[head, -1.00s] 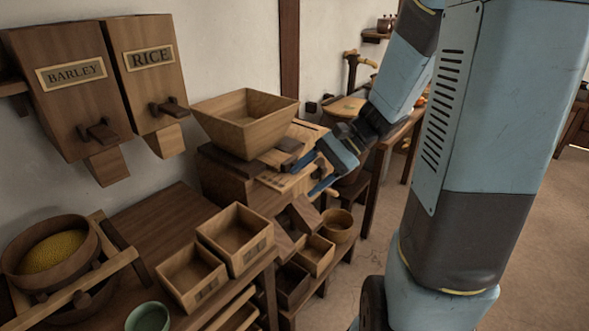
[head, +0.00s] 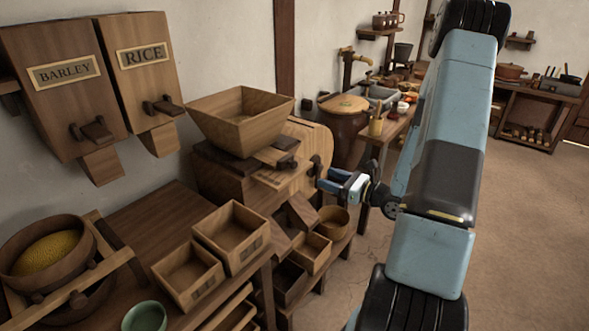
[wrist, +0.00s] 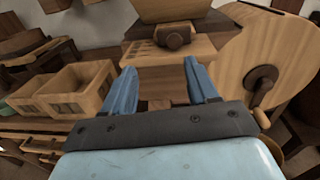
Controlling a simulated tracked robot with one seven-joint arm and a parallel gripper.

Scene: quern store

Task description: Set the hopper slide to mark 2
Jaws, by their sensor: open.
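The wooden hopper (head: 240,122) is a flared open box on top of a wooden mill body. Under its front, the pale hopper slide (head: 272,155) sticks out with a dark knob (head: 286,143). In the wrist view the slide's pale board (wrist: 196,50) and dark round knob (wrist: 173,40) are at the top middle. Mark numbers cannot be read. My gripper (head: 327,181) is open and empty, to the right of and below the slide, apart from it. In the wrist view its two blue fingers (wrist: 160,78) point toward the mill, below the knob.
A round drum housing with a crank handle (wrist: 262,85) stands close right of the fingers. Open wooden boxes (head: 230,237) are at lower left. Barley (head: 65,100) and rice (head: 143,80) bins hang on the wall. The floor (head: 520,230) at right is clear.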

